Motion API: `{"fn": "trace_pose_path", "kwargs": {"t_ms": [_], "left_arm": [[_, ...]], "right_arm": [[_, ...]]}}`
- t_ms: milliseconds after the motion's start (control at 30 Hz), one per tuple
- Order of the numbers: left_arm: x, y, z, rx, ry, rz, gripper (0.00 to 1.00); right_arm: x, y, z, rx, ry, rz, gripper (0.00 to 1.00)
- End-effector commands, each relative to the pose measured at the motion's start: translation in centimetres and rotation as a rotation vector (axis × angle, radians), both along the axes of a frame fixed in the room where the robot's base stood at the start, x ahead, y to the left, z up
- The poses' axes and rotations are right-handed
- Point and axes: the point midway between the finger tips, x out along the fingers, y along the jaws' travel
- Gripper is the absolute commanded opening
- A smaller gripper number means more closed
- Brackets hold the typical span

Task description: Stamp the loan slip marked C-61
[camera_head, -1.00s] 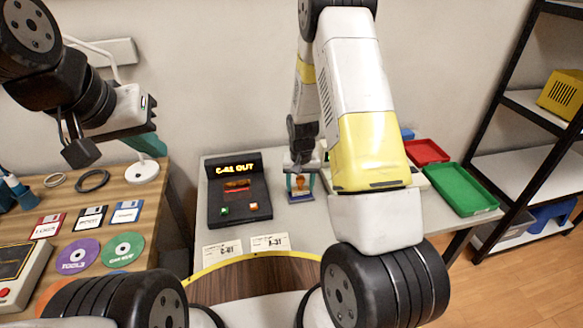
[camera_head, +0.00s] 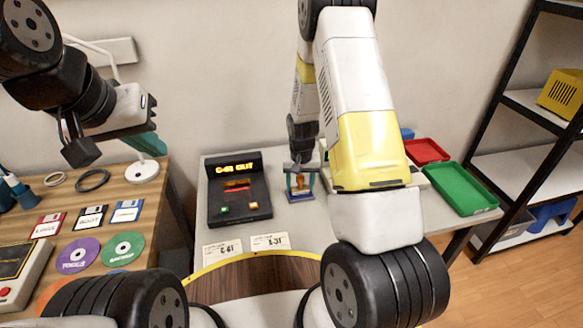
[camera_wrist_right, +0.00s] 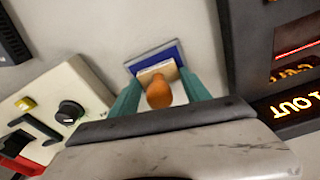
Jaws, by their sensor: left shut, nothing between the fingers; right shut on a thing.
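The slip that appears to read C-61 (camera_head: 222,249) lies flat at the front left of the grey table. A second slip (camera_head: 270,242) lies to its right, its print blurred. My right gripper (camera_head: 300,184) is shut on the stamp, behind the slips and right of the black console. In the right wrist view the stamp's orange knob (camera_wrist_right: 159,94) and wooden block sit between the teal fingers, over a blue rectangle (camera_wrist_right: 152,55). I cannot tell whether the stamp touches it. My left gripper (camera_head: 147,144) is shut and empty above the wooden desk.
The black console (camera_head: 240,190) with a lit sign stands left of the stamp. Red (camera_head: 427,151) and green (camera_head: 462,188) trays are at the right. Floppy disks (camera_head: 88,218) and discs lie on the left desk. A round wooden top (camera_head: 255,282) is in front of the slips.

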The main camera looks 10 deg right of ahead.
Motion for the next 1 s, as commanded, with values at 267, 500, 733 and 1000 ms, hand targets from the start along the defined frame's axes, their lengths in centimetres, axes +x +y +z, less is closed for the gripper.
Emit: {"fn": "trace_pose_path", "kwargs": {"t_ms": [267,500,733,1000], "left_arm": [[0.0,0.0,0.0,0.0,0.0,0.0,0.0],[0.0,0.0,0.0,0.0,0.0,0.0,0.0],[0.0,0.0,0.0,0.0,0.0,0.0,0.0],[0.0,0.0,0.0,0.0,0.0,0.0,0.0]], "right_arm": [[0.0,0.0,1.5,0.0,0.0,-0.001,0.29],[0.0,0.0,3.5,0.0,0.0,-0.001,0.29],[0.0,0.0,5.4,0.0,0.0,0.0,0.29],[0.0,0.0,6.9,0.0,0.001,0.0,0.29]]}}
